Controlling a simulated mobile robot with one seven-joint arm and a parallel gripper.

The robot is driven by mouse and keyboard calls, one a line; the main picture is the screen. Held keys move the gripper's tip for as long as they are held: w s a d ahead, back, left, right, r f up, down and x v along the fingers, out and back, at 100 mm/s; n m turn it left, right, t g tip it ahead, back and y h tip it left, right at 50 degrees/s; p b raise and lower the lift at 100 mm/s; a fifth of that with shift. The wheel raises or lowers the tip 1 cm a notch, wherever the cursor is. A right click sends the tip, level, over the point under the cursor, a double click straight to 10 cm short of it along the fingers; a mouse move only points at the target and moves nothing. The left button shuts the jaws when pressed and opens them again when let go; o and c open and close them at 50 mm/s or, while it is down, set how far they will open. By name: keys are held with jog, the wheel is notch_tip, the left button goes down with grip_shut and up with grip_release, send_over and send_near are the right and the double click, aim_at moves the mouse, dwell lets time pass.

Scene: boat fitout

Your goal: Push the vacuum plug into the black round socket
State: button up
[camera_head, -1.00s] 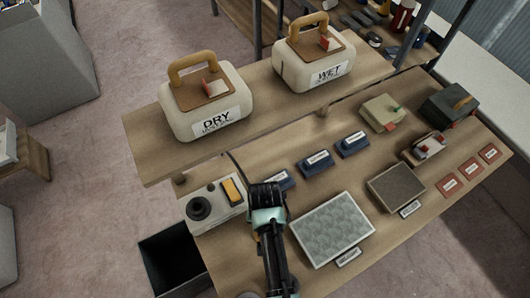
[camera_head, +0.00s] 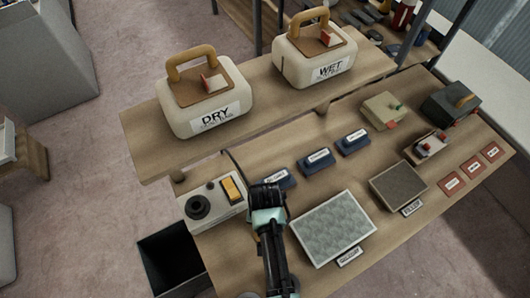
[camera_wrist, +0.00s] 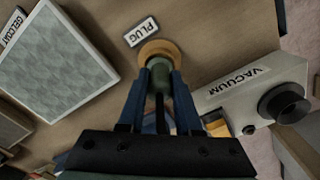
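The plug (camera_wrist: 159,68) is a grey-green piece in the wrist view, standing at a round wooden ring by a PLUG label (camera_wrist: 141,31). My gripper (camera_wrist: 160,78) has its two blue fingers against both sides of the plug and looks shut on it. A dark strip, perhaps the cable, shows between the fingers. The white VACUUM box (camera_wrist: 250,88) carries the black round socket (camera_wrist: 286,103), to the right of my gripper; nothing is in the socket. In the head view the socket (camera_head: 197,206) lies left of my arm, whose fingers and the plug are hidden there.
A grey textured panel (camera_head: 333,228) lies just right of my arm. Blue labelled blocks (camera_head: 318,161) sit behind it. A raised shelf with the DRY (camera_head: 205,108) and WET (camera_head: 313,68) containers runs behind. A dark open bin (camera_head: 172,262) stands below the table's left edge.

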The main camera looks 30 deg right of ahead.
jog(key=o, duration=0.5)
notch_tip(320, 180, up, 13)
jog(key=shift+b, duration=0.85)
